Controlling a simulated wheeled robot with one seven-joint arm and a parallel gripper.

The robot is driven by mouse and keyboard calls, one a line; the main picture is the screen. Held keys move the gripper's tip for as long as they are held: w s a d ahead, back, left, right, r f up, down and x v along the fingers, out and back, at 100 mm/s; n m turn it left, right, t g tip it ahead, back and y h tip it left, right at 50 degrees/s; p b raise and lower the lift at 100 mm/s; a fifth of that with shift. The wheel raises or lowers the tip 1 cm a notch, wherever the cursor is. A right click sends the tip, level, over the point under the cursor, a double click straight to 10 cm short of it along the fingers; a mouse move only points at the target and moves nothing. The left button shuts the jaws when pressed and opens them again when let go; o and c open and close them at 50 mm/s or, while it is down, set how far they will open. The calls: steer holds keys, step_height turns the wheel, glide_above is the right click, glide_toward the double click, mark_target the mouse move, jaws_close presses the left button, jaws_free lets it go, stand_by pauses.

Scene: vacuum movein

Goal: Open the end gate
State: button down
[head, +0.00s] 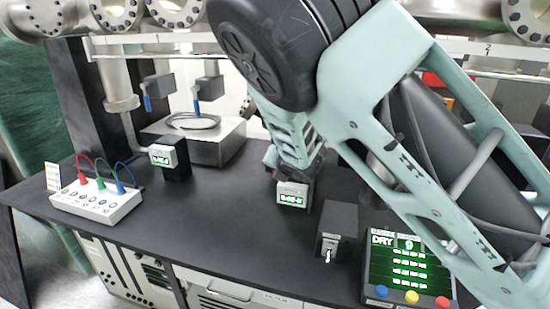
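No part in view is readable as the end gate, so I cannot tell which one it is. A small grey box with a green display (292,196) stands mid-bench, and a similar display box (163,156) stands further left on a black block. Their texts are too small to read surely. My gripper (297,172) points down at the middle of the bench, just behind or above the mid-bench display box. My arm's teal links cover much of the right side. The fingers are small and partly hidden, so I cannot tell open from shut, or whether they touch the box.
A black box with a toggle switch (335,245) stands at front right, beside a control panel (408,268) with blue, yellow and red buttons. A white patch box (96,201) with red, green and blue cables is at left. Steel pipework (115,14) runs above. The front-middle bench is clear.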

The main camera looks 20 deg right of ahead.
steer(key=shift+s+d+f, duration=0.1)
stand_by(0.3)
steer(key=c, duration=1.4)
jaws_free()
steer(key=shift+c, duration=0.2)
steer(key=p+v, duration=0.1)
steer(key=v, duration=1.6)
steer(key=shift+r+p, duration=0.3)
steer(key=shift+p, duration=0.05)
steer(key=shift+c, duration=0.3)
